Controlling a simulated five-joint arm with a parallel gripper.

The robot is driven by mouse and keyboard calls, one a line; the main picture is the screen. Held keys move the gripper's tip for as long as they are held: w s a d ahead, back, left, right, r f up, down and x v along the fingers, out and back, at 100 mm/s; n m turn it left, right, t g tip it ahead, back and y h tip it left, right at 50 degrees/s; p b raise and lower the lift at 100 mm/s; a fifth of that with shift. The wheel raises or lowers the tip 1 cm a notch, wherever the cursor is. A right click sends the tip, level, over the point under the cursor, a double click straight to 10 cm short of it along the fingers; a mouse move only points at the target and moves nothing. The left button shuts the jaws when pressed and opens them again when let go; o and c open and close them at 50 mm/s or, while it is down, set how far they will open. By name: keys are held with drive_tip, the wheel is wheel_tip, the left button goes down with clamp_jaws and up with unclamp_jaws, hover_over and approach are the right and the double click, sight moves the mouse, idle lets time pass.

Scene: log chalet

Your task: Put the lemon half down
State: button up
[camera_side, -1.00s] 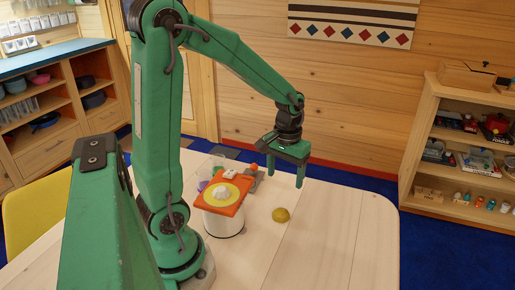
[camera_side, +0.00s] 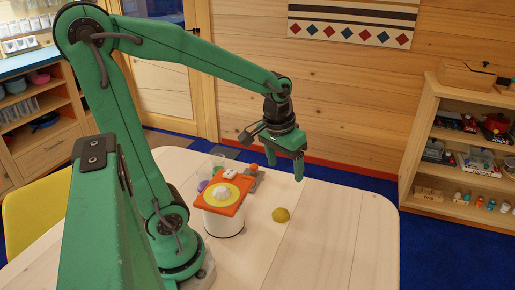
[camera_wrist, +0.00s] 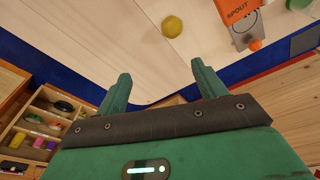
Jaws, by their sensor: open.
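The lemon half (camera_side: 281,215) is a small yellow dome lying on the pale wooden table (camera_side: 335,235), right of the white container with the orange board on it. In the wrist view the lemon half (camera_wrist: 172,26) shows near the top, beyond my fingertips and apart from them. My gripper (camera_side: 285,172) is open and empty, held above the table behind the lemon half. In the wrist view my gripper (camera_wrist: 160,75) has its two green fingers spread wide with nothing between them.
An orange board (camera_side: 225,196) with a yellow disc and a white lump rests on a white container (camera_side: 223,225). The table's right side is clear. A shelf (camera_side: 460,150) stands right.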

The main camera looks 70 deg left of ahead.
drive_tip(key=s+d+r+m+t, duration=0.3)
drive_tip(key=s+d+r, duration=0.2)
drive_tip(key=s+r, duration=0.1)
drive_tip(key=shift+s+m+t, duration=0.3)
drive_tip(key=shift+s+m, duration=0.1)
drive_tip(key=shift+s, duration=0.05)
